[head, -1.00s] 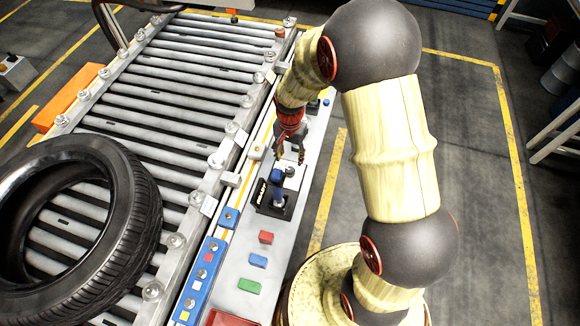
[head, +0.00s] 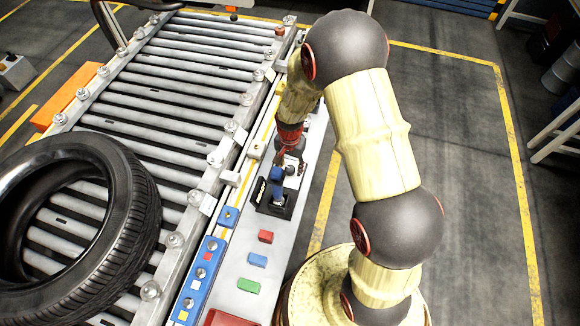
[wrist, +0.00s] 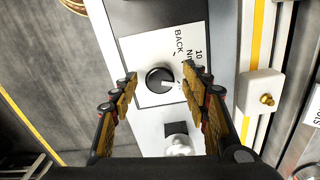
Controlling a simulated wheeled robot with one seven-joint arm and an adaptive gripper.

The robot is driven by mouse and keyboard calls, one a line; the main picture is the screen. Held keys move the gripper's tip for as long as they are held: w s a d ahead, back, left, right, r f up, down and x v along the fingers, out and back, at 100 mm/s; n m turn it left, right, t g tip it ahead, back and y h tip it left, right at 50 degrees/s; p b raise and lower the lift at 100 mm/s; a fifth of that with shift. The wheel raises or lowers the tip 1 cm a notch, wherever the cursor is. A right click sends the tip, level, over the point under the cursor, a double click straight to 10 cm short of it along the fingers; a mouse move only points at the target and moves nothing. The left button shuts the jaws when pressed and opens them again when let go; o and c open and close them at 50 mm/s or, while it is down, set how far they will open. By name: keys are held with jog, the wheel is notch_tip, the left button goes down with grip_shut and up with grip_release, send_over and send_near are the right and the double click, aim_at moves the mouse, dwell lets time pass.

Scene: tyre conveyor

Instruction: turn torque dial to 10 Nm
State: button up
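The torque dial (wrist: 159,80) is a round black knob with a white pointer mark, on a white plate (wrist: 155,50) printed "BACK" and "10 Nm". In the wrist view the pointer mark lies toward the right side of the knob, and the "10 Nm" print is at the upper right. My gripper (wrist: 158,82) is open, with one finger on each side of the knob in the picture. No contact with the knob shows; the height gap is hard to judge. In the head view my gripper (head: 290,165) is over the panel and largely covers the dial.
A blue-topped handle (head: 277,174) on a black base (head: 272,208) stands close to my gripper. Red (head: 265,236), blue (head: 258,260) and green (head: 248,285) blocks lie along the panel. A tyre (head: 75,230) rests on the roller conveyor (head: 165,100) at left.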

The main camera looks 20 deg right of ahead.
jog(key=shift+c, duration=1.1)
jog(key=c, duration=0.8)
jog(key=shift+c, duration=0.4)
jog(key=shift+n, duration=0.3)
jog(key=n, duration=0.3)
jog(key=shift+n, duration=0.3)
jog(key=shift+n+p, duration=0.4)
jog(key=shift+n, duration=1.4)
jog(key=o, duration=1.1)
